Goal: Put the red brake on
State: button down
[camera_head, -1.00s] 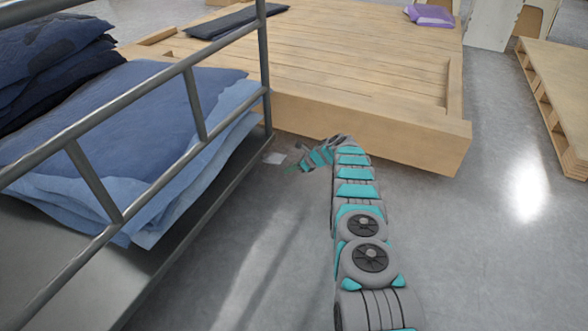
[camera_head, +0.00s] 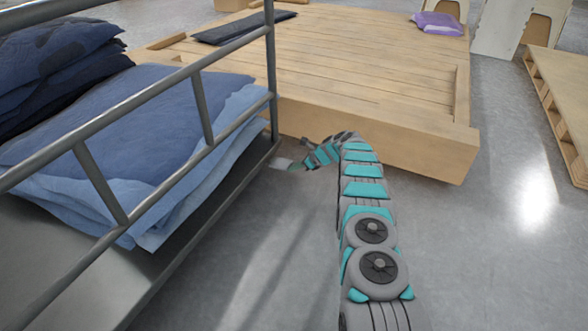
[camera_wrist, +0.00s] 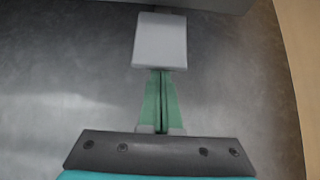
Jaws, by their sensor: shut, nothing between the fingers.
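No red part shows in either current view. A pale grey flat pedal-like pad (camera_head: 281,163) sits low at the far lower corner of the metal cart (camera_head: 205,205). In the wrist view the pad (camera_wrist: 160,42) lies straight ahead of my fingertips, under a dark edge at the top. My gripper (camera_head: 294,167) is low beside that corner of the cart, just right of the pad. Its green fingers are shut together and empty in the wrist view (camera_wrist: 161,73). The tips meet the pad's near edge in the picture; I cannot tell whether they touch it.
Folded blue cloth (camera_head: 150,120) is stacked on the cart behind its rail. A large wooden platform (camera_head: 360,130) stands close beyond my gripper. A wooden pallet (camera_head: 565,100) is at the right. The grey floor (camera_head: 470,250) between is clear.

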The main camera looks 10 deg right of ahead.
jog(key=shift+w+a+r+p, duration=0.15)
jog(key=shift+r+p, duration=0.2)
jog(key=shift+r, duration=0.95)
notch_tip(320, 180, down, 5)
jog(key=b, duration=0.2)
jog(key=a+r+p+v, duration=0.1)
jog(key=p+v, duration=0.1)
jog(key=v, duration=0.9)
jog(key=shift+w+d+r, duration=0.15)
jog(key=shift+w+r, duration=0.05)
jog(key=shift+w, duration=0.1)
